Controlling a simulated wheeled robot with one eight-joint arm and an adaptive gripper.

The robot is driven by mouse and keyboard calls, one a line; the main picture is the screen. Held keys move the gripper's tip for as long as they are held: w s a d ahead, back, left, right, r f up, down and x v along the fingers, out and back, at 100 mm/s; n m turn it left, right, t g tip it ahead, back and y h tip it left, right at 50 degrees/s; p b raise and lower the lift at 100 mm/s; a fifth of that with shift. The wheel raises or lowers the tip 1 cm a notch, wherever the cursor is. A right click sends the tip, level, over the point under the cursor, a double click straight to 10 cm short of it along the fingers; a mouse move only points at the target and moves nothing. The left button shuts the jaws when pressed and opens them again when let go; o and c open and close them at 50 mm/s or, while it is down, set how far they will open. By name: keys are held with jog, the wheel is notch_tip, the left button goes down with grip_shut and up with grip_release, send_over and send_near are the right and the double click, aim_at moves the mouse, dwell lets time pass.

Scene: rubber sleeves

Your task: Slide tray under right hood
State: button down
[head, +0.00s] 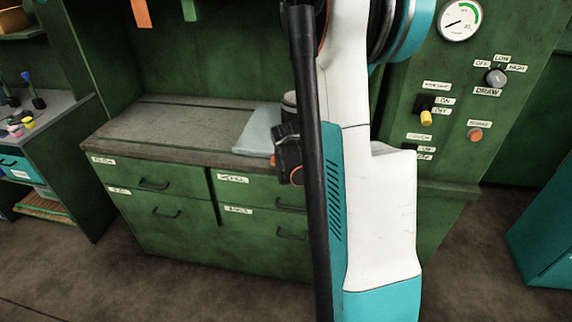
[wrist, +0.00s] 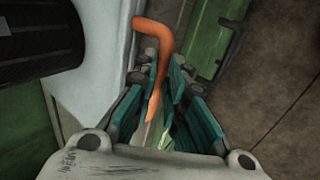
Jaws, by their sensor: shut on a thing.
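The pale blue-grey tray (head: 258,130) lies at the front edge of the bench top in the head view, its right part hidden by my arm. In the wrist view its pale surface (wrist: 105,45) is at the left. A bent orange handle (wrist: 150,38) runs down between my fingers. My gripper (wrist: 163,82), with teal finger pads, is shut on this handle at the tray's edge. In the head view my gripper (head: 289,155) shows only partly behind my arm. Which hood is the right one cannot be told.
The green hood cabinet's bench top (head: 165,128) is bare left of the tray. Drawers with handles (head: 153,184) are below it. A control panel (head: 440,105) with a gauge stands at right. A dark ribbed cylinder (wrist: 38,45) is beside the tray's surface in the wrist view.

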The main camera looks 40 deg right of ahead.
jog(key=shift+s+d, duration=0.1)
jog(key=shift+s, duration=0.15)
jog(key=c, duration=1.6)
grip_release()
jog(key=shift+d, duration=0.1)
jog(key=v, duration=1.2)
